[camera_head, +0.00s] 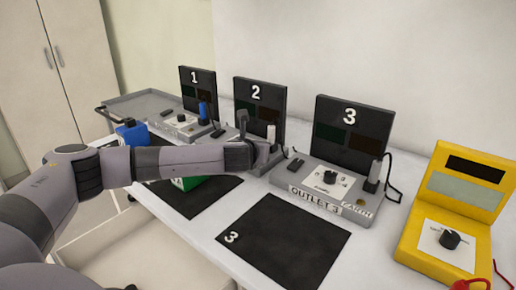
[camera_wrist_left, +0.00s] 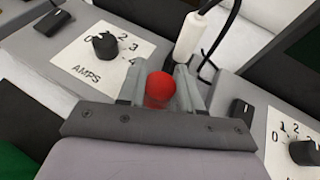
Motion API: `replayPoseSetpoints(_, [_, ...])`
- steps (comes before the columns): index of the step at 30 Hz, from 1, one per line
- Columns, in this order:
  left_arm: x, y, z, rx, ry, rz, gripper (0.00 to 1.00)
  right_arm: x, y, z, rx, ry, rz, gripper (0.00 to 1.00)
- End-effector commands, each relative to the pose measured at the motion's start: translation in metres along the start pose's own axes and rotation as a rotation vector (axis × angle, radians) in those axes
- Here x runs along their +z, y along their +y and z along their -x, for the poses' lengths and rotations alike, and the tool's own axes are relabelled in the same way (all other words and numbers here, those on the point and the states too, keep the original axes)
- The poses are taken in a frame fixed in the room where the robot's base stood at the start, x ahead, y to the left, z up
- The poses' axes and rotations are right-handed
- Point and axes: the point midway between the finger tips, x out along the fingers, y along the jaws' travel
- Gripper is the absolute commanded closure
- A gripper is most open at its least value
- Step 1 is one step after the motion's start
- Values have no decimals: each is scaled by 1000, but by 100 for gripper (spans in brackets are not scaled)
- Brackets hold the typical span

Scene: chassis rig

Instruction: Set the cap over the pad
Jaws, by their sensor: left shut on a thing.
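My left gripper (camera_head: 266,152) reaches in from the left to the station marked 2 (camera_head: 258,98). In the left wrist view the fingers (camera_wrist_left: 160,88) are shut on a red round-ended piece (camera_wrist_left: 160,86). I cannot tell whether this piece is the cap. Below it lies the front of a grey unit with a dial marked AMPS (camera_wrist_left: 104,45). A white cylinder (camera_wrist_left: 196,35) stands just beyond the fingers. A flat black pad (camera_head: 285,240) marked 3 lies on the table, bare. Another black pad (camera_head: 190,205) is partly hidden by my left arm. My right gripper is out of view.
Station 3 (camera_head: 325,192), labelled OUTLET 3 and EARTH, stands to the right. A yellow meter (camera_head: 455,205) is at far right, with a red item (camera_head: 468,284) near it. A green box (camera_head: 190,183) and a blue box (camera_head: 131,134) are beside my arm.

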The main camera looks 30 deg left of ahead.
Motion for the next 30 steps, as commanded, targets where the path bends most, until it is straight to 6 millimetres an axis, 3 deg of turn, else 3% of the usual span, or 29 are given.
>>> replayPoseSetpoints(24, [-10,0,-4,0,0,-1,93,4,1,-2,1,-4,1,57])
replayPoseSetpoints(25, [-9,0,-4,0,0,0,56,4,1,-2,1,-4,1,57])
replayPoseSetpoints(27, [-9,0,-4,-1,0,0,36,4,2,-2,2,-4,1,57])
replayPoseSetpoints(30, [-9,-2,-4,-4,-1,0,36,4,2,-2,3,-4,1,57])
